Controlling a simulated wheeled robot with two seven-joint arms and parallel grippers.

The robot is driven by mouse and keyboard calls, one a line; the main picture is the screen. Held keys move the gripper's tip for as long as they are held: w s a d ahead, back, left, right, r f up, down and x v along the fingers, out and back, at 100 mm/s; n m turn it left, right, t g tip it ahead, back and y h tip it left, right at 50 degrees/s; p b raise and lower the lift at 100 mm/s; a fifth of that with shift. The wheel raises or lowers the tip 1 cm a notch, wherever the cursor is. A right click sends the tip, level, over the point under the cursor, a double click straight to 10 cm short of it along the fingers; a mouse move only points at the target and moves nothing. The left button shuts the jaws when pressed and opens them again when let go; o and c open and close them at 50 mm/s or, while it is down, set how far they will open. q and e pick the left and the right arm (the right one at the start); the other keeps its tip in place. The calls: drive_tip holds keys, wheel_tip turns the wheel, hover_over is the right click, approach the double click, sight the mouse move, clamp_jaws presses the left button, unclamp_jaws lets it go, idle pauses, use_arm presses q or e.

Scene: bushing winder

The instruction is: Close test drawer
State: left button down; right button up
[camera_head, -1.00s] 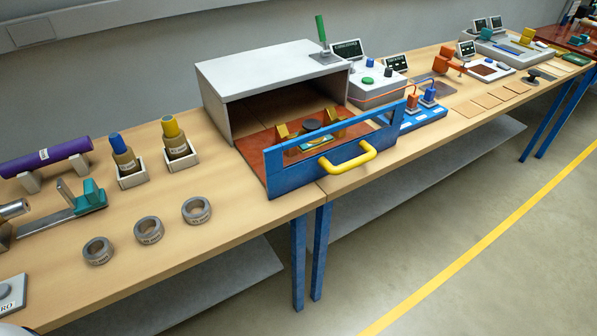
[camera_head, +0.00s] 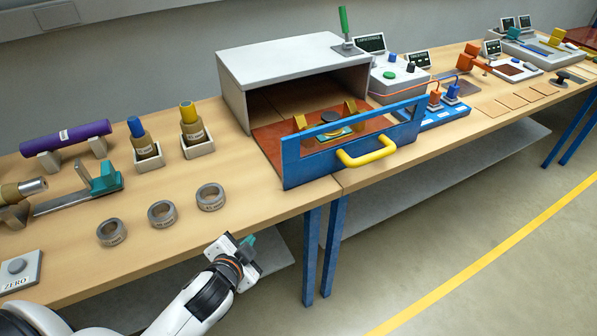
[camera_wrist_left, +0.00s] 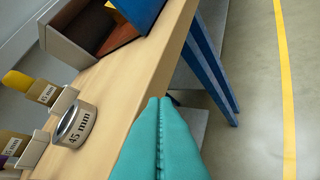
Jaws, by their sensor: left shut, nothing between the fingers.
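The test drawer (camera_head: 300,165) has a blue frame front and a yellow handle (camera_head: 367,153). It is pulled out of a grey box housing (camera_head: 290,62) on the bench. Inside the drawer, on its reddish-brown floor, are yellow blocks and a dark round piece (camera_head: 331,117). My left gripper (camera_head: 246,243) is at the bench's front edge, below and left of the drawer, apart from it. Its teal fingers (camera_wrist_left: 160,135) are closed together and empty in the left wrist view, where part of the drawer (camera_wrist_left: 140,12) shows at the top. My right gripper is not in view.
Several grey rings (camera_head: 162,213) lie on the bench (camera_head: 240,190) left of the drawer. Bushings in white holders (camera_head: 197,146) stand behind them. A control box (camera_head: 398,82) and a blue terminal block (camera_head: 440,114) stand right of the drawer. The floor in front is clear.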

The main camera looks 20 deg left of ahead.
use_arm(q)
drive_tip(key=w+d+r+m+t+h+p, duration=0.1)
drive_tip(key=w+d+r+m+h, duration=0.1)
drive_tip(key=w+m, duration=0.3)
drive_tip(key=w+d+r+m+t+h+p, duration=0.1)
drive_tip(key=w+d+r+m+h, duration=0.1)
drive_tip(key=w+m, duration=0.4)
drive_tip(key=w+d+r+m+t+h, duration=0.2)
drive_tip(key=w+d+m+h, duration=0.1)
drive_tip(key=w+m+h, duration=0.2)
drive_tip(key=shift+w+d+r+m+h+p, duration=0.1)
drive_tip(key=shift+w+d+m+h+p, duration=0.25)
drive_tip(key=shift+w+h, duration=0.35)
drive_tip(key=shift+w+a, duration=0.85)
drive_tip(key=shift+a, duration=0.15)
drive_tip(key=shift+w+a, duration=0.4)
drive_tip(key=shift+a, duration=0.2)
drive_tip(key=shift+w, duration=0.1)
